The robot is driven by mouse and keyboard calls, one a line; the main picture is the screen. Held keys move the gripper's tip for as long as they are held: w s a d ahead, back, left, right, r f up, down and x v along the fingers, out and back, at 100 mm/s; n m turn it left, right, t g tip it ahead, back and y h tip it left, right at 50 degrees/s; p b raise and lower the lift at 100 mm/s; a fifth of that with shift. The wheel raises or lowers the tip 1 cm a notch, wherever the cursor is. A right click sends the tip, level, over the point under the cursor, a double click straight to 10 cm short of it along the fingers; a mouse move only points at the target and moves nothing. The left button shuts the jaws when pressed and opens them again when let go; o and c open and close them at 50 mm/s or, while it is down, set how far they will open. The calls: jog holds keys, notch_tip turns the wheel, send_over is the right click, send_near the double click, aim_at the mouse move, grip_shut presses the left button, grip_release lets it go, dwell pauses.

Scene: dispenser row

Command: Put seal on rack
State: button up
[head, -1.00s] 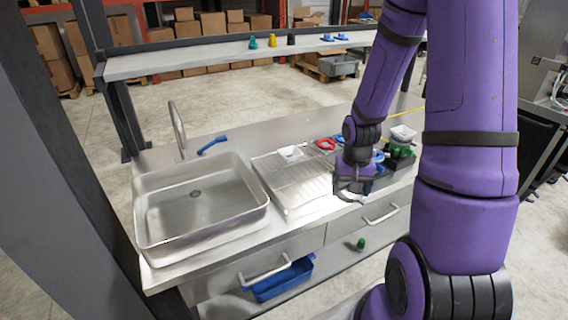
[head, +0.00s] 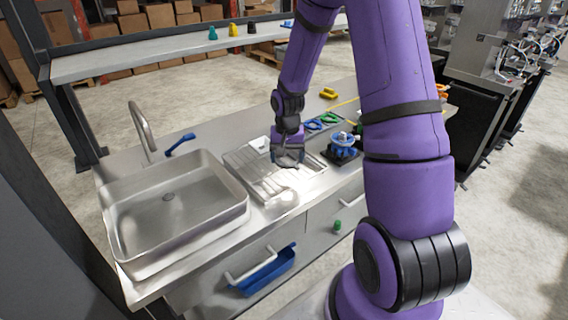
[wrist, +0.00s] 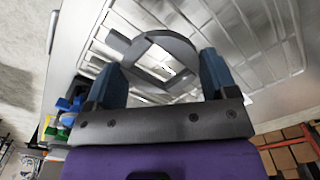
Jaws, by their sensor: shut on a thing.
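The seal (wrist: 176,48) is a flat grey ring with a short tab, and it sits between my fingers in the wrist view. My gripper (wrist: 160,68) is shut on it. In the head view my gripper (head: 289,160) is over the wire rack (head: 247,160), near its right part, with the seal (head: 290,164) small and dark beneath it. The rack's pale wires (wrist: 255,35) show behind the seal in the wrist view. I cannot tell whether the seal touches the rack. My gripper and arm hide part of the rack.
A steel sink (head: 175,205) with a tap lies left of the rack. Blue (head: 313,125) and green (head: 328,117) rings and a black fixture with a blue wheel (head: 343,141) stand to the right. A shelf (head: 150,59) with small coloured parts runs behind.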

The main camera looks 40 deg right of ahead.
aim_at(284, 170)
jog(key=shift+w+a+f, duration=0.1)
jog(key=shift+w, duration=0.5)
jog(key=shift+f, duration=1.7)
jog(key=shift+f, duration=0.1)
jog(key=o, duration=0.9)
